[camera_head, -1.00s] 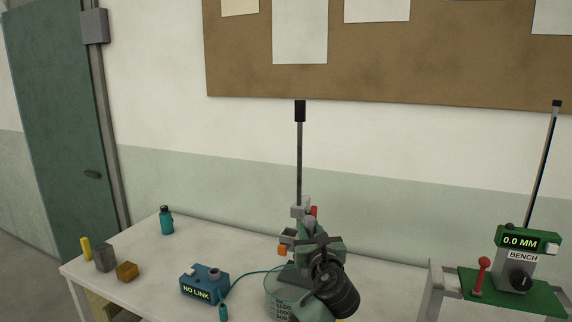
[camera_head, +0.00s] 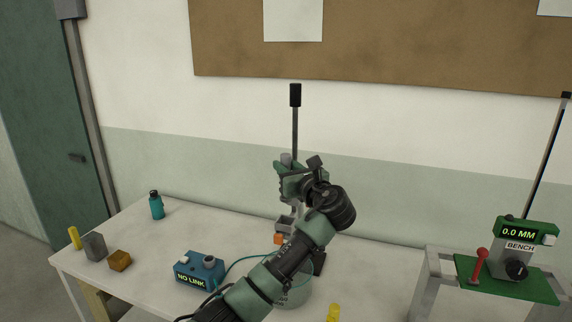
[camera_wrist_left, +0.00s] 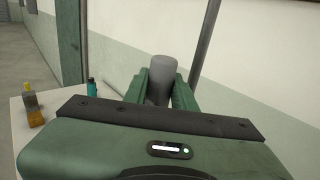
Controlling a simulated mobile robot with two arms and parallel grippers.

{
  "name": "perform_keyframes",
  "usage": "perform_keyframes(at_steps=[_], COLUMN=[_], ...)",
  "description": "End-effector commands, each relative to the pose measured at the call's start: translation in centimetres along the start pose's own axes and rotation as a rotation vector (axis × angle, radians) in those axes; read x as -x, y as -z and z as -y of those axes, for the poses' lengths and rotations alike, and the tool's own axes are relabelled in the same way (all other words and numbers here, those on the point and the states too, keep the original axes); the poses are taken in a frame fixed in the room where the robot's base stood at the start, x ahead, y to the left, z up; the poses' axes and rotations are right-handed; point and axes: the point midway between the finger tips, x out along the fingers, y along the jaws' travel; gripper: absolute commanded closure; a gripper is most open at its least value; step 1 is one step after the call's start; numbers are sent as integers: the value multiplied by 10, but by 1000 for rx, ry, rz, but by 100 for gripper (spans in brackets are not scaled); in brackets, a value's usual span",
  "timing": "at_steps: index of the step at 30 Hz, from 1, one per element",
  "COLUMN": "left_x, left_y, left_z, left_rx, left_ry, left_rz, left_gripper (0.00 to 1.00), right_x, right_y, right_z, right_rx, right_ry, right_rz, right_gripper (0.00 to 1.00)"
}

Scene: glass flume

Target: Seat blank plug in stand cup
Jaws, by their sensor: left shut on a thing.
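My left gripper (camera_head: 284,168) is raised in front of the upright stand rod (camera_head: 295,125) with a black top, above the table. In the left wrist view its green fingers (camera_wrist_left: 160,92) are shut on a grey cylinder (camera_wrist_left: 160,78), which looks like the blank plug. The cylinder stands out beyond the fingertips, and the rod (camera_wrist_left: 206,40) passes to its right. In the head view, a grey fitting (camera_head: 284,225) and an orange knob (camera_head: 279,239) show below the gripper; I cannot tell which part is the stand cup. My right gripper is out of view.
A blue NO LINK box (camera_head: 199,270) with a cable sits left of my arm. A teal bottle (camera_head: 156,206), a grey block (camera_head: 95,246), an orange block (camera_head: 120,260) and a yellow piece (camera_head: 74,238) stand at the left. A BENCH gauge (camera_head: 519,250) stands at the right.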

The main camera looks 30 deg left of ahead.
Motion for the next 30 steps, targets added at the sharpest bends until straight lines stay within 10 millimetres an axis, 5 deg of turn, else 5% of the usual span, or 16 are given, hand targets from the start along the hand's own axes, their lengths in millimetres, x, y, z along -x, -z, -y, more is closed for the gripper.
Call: perform_keyframes(at_steps=[2,18,30], left_x=[0,0,0], left_y=[-3,51,57], left_z=[0,0,0], left_rx=[-3,-1,0], left_ry=[0,0,0], left_rz=[0,0,1], left_gripper=[100,100,100], right_x=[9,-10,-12], right_y=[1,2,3], right_z=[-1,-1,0], right_rx=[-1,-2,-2], right_ry=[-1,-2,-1], right_rz=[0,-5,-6], right_gripper=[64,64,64])
